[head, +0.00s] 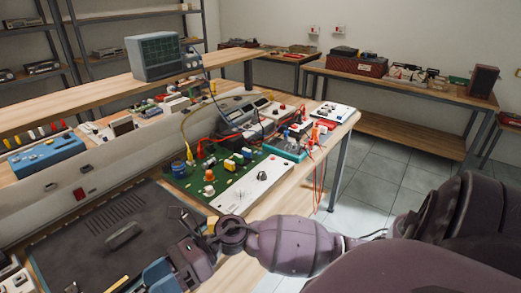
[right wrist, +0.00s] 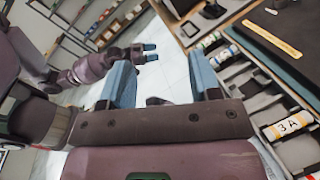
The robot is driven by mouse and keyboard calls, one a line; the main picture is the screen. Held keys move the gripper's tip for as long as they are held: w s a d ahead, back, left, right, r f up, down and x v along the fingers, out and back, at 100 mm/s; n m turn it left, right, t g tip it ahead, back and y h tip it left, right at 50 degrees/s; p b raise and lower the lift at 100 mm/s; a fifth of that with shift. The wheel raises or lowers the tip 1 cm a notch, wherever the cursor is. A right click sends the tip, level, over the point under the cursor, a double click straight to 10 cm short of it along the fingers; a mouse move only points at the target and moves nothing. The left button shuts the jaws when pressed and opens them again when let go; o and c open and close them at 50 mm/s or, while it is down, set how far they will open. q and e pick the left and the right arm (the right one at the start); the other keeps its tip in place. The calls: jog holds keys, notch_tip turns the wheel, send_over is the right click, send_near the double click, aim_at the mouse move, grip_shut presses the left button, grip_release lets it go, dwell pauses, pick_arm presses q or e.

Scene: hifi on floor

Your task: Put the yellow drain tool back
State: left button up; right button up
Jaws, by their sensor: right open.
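A flat yellow strip (right wrist: 272,38) with small dark marks lies on a dark mat at the upper right of the right wrist view. A tan-yellow piece also shows at the bottom of the head view (head: 117,284); I cannot tell if either is the drain tool. My right gripper (right wrist: 160,82) is open, its blue fingers apart with nothing between them. In the head view it (head: 168,266) is low over the bench's near edge, beside the dark mat (head: 75,250). My left gripper (right wrist: 150,52) shows small in the right wrist view, away from the bench; its jaw gap is unclear.
A green circuit board (head: 215,175) with a white panel lies right of the mat. An oscilloscope (head: 155,56) stands on the raised shelf. A compartment tray with cylinders, one marked "3 A" (right wrist: 288,125), lies beside the mat. Red leads (head: 318,175) hang off the bench end.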

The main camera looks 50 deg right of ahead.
jog(key=d+f+m+t+h, duration=0.35)
jog(key=m+t, duration=0.45)
jog(key=m, duration=0.6)
jog(key=d+f+m+t+h, duration=0.3)
jog(key=d+m+t+h, duration=0.3)
jog(key=m, duration=0.8)
pick_arm(q)
jog(key=shift+s+f, duration=0.1)
pick_arm(e)
jog(key=s+d+f+m+g+h, duration=0.2)
jog(key=s+d+f+m+h, duration=0.1)
jog(key=s+f+m, duration=0.3)
jog(key=s+d+f+m+g+h, duration=0.3)
jog(key=s+f+m+h, duration=0.1)
jog(key=f+m, duration=0.6)
jog(key=shift+s+m+g+h, duration=0.35)
jog(key=shift+s+m, duration=0.5)
jog(key=shift+m, duration=0.25)
pick_arm(q)
jog(key=shift+s, duration=0.2)
